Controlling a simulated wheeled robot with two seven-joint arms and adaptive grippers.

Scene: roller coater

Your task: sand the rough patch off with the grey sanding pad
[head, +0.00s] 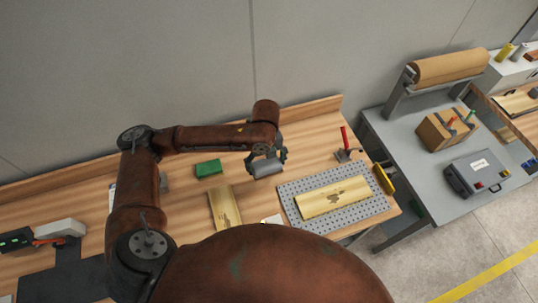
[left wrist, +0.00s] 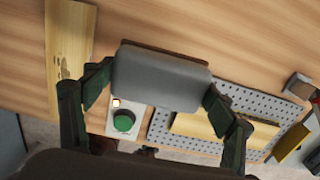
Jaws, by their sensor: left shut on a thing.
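The grey sanding pad (head: 265,168) is held in my left gripper (head: 265,155), above the wooden bench. In the left wrist view the pad (left wrist: 162,77) sits between the two fingers of my left gripper (left wrist: 160,95), which are shut on it. A pale board (head: 335,198) with a dark rough patch (head: 348,193) lies on the grey perforated plate (head: 376,208), right of the pad. In the left wrist view the pad and a finger hide part of this board (left wrist: 195,128). My right gripper is not in view.
A second marked board (head: 222,208) lies left of the plate, with a green block (head: 208,168) behind it. A red-handled clamp (head: 346,146) stands at the plate's back edge. A green button box (left wrist: 123,121) sits beside the plate. A grey side table (head: 400,150) stands right.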

